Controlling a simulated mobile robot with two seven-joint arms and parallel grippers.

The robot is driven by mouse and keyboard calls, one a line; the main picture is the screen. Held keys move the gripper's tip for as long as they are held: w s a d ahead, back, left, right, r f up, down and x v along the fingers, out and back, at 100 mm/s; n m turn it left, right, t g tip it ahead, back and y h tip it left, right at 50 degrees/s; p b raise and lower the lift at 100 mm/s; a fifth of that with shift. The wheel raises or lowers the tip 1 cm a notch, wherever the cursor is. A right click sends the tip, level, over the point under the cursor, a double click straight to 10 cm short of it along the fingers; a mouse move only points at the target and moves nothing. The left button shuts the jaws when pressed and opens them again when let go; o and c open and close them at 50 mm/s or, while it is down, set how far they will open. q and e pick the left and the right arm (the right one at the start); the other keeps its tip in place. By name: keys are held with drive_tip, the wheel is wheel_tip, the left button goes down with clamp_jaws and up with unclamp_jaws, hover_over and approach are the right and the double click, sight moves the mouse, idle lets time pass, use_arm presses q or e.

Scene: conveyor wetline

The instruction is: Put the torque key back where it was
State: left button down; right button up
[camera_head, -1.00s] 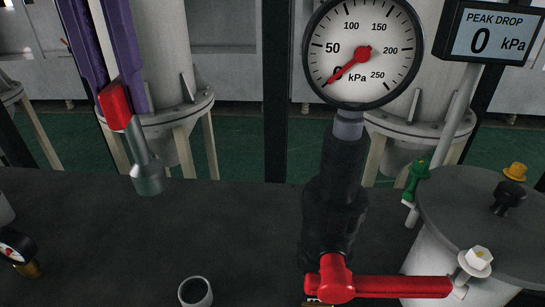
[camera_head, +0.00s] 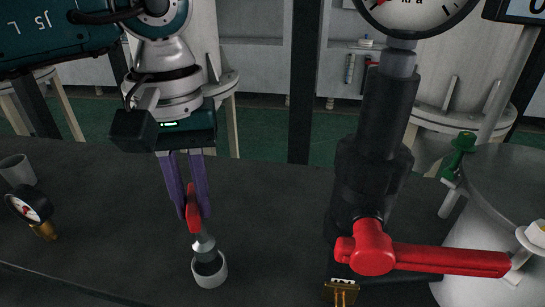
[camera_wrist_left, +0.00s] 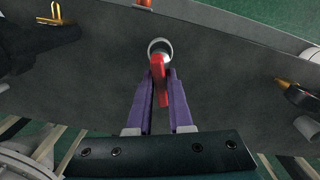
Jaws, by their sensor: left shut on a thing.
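The torque key (camera_head: 194,208) has a red handle and a silver socket end pointing down. My left gripper (camera_head: 195,200), with purple fingers, is shut on the red handle. The silver end is at the mouth of a short grey round holder (camera_head: 210,275) on the dark bench; I cannot tell how deep it sits. The key looks slightly tilted. In the left wrist view, the red handle (camera_wrist_left: 160,88) lies between the fingers (camera_wrist_left: 160,95), with the holder's pale ring (camera_wrist_left: 160,46) just beyond. My right gripper is not in view.
A black pipe with a red lever valve (camera_head: 372,248) and a pressure gauge (camera_head: 418,8) stands right of the key. A grey tank (camera_head: 490,245) is farther right. A small gauge (camera_head: 30,206) and another grey cup (camera_head: 17,170) are at left. The bench between is clear.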

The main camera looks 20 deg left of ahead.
sight(203, 240)
use_arm(q)
drive_tip(key=shift+f, duration=2.3)
drive_tip(key=shift+b, duration=0.3)
drive_tip(key=shift+f, duration=0.2)
drive_tip(key=c, duration=0.8)
unclamp_jaws()
wheel_tip(203, 240, up, 12)
drive_tip(key=shift+w+a+r+p, duration=0.1)
drive_tip(key=shift+w+r+p, duration=0.05)
drive_tip(key=shift+r+p, duration=0.15)
